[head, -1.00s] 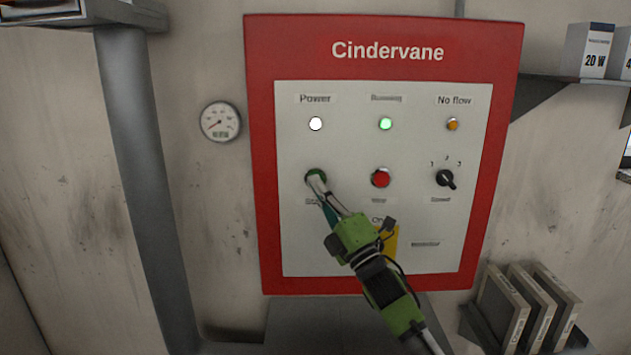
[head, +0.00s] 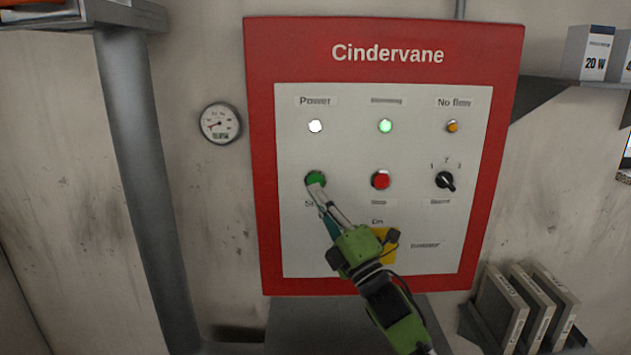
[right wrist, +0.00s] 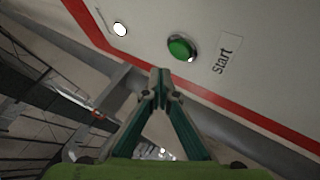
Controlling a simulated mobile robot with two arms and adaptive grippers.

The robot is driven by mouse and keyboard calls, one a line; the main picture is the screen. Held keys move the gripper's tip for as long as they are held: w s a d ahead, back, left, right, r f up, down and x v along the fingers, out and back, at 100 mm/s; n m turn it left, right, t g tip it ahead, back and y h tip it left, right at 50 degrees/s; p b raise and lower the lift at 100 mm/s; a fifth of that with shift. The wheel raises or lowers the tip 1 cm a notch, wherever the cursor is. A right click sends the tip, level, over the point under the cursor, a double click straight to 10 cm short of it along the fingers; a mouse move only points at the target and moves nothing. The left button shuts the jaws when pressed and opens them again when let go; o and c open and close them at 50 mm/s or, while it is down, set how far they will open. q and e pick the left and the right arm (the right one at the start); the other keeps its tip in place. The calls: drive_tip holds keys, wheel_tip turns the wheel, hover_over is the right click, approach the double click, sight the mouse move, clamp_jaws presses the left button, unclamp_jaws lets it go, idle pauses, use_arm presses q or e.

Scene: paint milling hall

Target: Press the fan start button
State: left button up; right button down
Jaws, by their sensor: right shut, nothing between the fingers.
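The green start button (head: 315,179) is on the left of the lower row of the panel (head: 300,250). It also shows in the right wrist view (right wrist: 182,47), beside a label reading "Start". My right gripper (head: 316,189) is shut and empty, with its tips just below the button in the head view. In the right wrist view the closed tips (right wrist: 160,75) appear short of the button, with a gap in the picture. The green running lamp (head: 385,126) and the white power lamp (head: 316,126) are lit. My left gripper is not in view.
A red stop button (head: 380,180) and a black rotary knob (head: 445,180) are to the right. A yellow plate (head: 384,242) is partly behind my arm. A gauge (head: 220,123) hangs on the wall left of the panel. Binders (head: 505,308) stand at lower right.

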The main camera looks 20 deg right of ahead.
drive_tip(key=s, duration=0.1)
drive_tip(key=s+a, duration=0.1)
drive_tip(key=s, duration=0.1)
idle(0.6)
